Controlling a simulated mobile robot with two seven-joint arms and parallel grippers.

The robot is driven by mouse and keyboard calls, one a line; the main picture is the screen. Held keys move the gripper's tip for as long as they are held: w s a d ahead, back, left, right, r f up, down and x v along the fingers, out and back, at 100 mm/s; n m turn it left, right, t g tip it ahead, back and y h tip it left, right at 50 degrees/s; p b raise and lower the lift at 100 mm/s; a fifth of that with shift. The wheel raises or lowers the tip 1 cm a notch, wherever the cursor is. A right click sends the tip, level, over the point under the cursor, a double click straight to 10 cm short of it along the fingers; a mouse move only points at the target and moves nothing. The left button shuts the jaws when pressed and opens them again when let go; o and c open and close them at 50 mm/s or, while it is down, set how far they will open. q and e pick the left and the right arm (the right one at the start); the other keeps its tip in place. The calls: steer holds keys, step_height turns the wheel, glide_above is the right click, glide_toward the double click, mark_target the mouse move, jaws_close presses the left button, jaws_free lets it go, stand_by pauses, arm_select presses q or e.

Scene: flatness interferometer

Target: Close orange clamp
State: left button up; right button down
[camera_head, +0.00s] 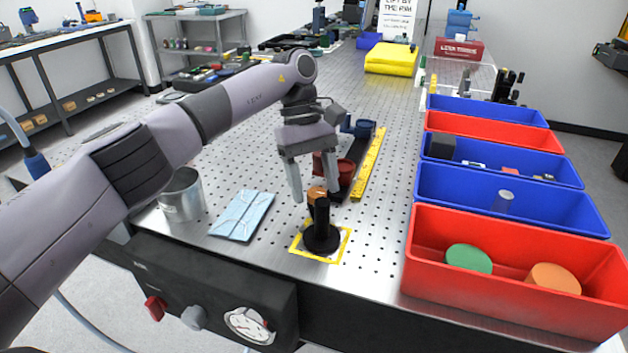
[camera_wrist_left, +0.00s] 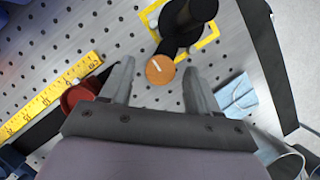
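The orange clamp (camera_head: 316,193) is a small round orange knob with a pale bar across its top. It sits on a black post and base (camera_head: 321,238) inside a yellow square outline on the perforated table. In the left wrist view the orange clamp (camera_wrist_left: 160,70) lies just beyond and between my fingertips, beside the black post (camera_wrist_left: 188,20). My left gripper (camera_head: 312,196) points down at it with its fingers apart; it also shows in the left wrist view (camera_wrist_left: 161,72). I cannot tell whether a finger touches the knob. My right gripper is not in view.
A yellow ruler (camera_head: 369,165), a dark rail with red and blue parts, a blue wipe (camera_head: 243,214) and a metal cup (camera_head: 182,196) surround the post. Red and blue bins (camera_head: 510,232) line the right side. Open perforated table lies between ruler and bins.

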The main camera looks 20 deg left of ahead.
arm_select(q)
steer(key=v, duration=0.7)
steer(key=shift+p, duration=0.3)
stand_by(0.6)
